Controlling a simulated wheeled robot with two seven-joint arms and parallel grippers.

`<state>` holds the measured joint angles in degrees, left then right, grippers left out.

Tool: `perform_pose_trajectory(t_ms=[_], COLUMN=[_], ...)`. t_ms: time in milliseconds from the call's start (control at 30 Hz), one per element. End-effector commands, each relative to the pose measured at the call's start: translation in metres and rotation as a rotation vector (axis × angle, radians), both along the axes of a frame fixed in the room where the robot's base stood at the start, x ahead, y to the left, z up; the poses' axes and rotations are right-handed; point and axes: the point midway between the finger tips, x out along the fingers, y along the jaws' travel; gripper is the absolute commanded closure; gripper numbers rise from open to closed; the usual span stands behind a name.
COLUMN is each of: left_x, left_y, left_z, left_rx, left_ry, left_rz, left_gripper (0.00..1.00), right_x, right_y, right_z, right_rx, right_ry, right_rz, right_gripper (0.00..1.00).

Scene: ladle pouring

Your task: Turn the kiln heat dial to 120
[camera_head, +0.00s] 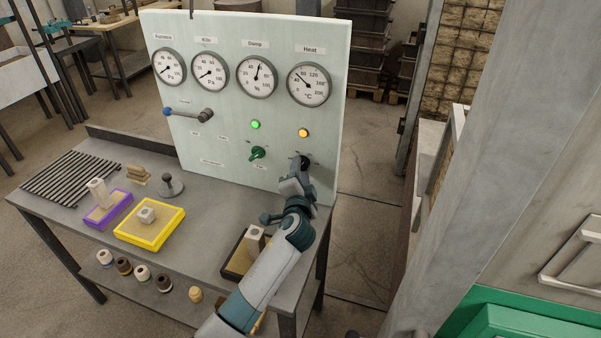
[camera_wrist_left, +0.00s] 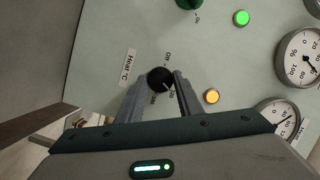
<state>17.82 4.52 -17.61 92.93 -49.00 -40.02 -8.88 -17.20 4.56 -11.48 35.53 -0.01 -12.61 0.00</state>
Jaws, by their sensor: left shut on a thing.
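The kiln heat dial is a small black knob (camera_head: 305,161) low on the right of the pale green panel (camera_head: 215,110). It also shows in the left wrist view (camera_wrist_left: 160,77), under small printed marks that are hard to read, beside a "Heat °C" label (camera_wrist_left: 128,67). My left gripper (camera_head: 302,168) is shut on the knob, with one finger on each side of it in the left wrist view (camera_wrist_left: 160,88). The Heat gauge (camera_head: 309,84) at the panel's upper right has its needle pointing up-left, near the 40 to 80 marks. My right gripper is not in view.
An amber lamp (camera_head: 303,133) and a green lamp (camera_head: 255,124) are lit. A green knob (camera_head: 257,153) sits left of the dial, and a lever (camera_head: 188,113) farther left. Yellow (camera_head: 171,233) and purple (camera_head: 90,220) trays stand on the grey bench; a dark tray (camera_head: 233,270) lies near my arm.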

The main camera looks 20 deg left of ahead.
Motion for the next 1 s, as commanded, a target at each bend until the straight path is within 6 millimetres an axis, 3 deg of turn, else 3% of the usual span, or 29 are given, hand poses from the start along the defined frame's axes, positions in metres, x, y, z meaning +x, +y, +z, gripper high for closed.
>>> perform_pose_trajectory(t_ms=[367,400,467,1000], left_x=[0.000,0.000,0.000,0.000], left_y=[0.000,0.000,0.000,0.000], left_z=[0.000,0.000,0.000,0.011], left_rx=[0.006,0.006,0.006,0.005], left_ry=[0.001,0.001,0.001,-0.002], left_rz=[0.000,0.000,0.000,0.000], left_gripper=[0.90,0.63,0.49,0.49], right_x=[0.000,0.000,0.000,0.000], right_y=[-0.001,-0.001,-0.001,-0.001], right_z=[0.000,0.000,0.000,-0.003], right_rx=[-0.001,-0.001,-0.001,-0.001], right_ry=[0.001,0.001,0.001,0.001], right_rz=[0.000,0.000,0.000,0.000], right_gripper=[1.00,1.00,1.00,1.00])
